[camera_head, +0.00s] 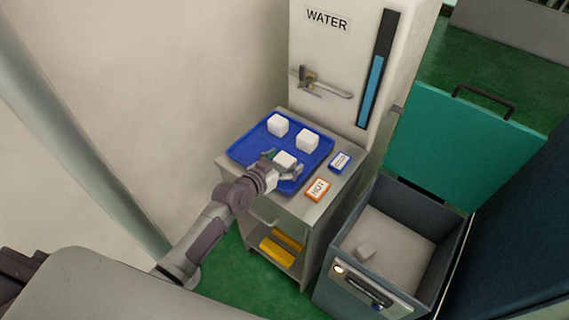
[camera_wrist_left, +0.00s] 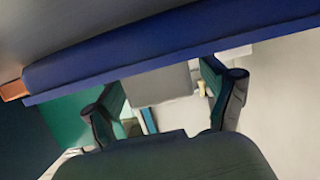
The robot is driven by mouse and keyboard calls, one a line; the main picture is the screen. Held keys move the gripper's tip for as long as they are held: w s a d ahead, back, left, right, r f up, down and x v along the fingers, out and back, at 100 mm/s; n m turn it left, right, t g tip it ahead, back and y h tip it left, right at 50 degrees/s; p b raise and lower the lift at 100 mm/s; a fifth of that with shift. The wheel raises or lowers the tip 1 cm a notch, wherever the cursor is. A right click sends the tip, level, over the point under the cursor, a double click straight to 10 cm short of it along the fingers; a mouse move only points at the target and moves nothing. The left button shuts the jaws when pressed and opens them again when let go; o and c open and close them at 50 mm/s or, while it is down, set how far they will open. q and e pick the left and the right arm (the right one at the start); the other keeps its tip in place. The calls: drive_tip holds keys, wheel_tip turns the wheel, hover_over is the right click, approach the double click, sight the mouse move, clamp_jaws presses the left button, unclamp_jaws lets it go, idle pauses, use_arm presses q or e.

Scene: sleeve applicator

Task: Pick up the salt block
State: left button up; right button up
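Three white salt blocks are on the blue tray (camera_head: 246,149): one at the back left (camera_head: 278,125), one at the right (camera_head: 307,140), and a front one (camera_head: 285,160) at my left gripper (camera_head: 283,166). The left gripper reaches in low over the tray's front, its fingers spread on either side of the front block. In the left wrist view the gripper (camera_wrist_left: 163,98) has its fingers wide apart, with a pale grey block face (camera_wrist_left: 163,84) between them. Firm contact cannot be made out. The tray edge (camera_wrist_left: 150,50) crosses that view. My right gripper is out of view.
The tray stands on a metal cart (camera_head: 318,206) with an orange HOT tag (camera_head: 317,190) and a blue tag (camera_head: 340,162). Behind is a WATER tank (camera_head: 335,50) with a tap handle (camera_head: 325,87).

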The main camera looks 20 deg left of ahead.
use_arm(q)
drive_tip(key=c, duration=1.3)
drive_tip(key=shift+r, duration=0.1)
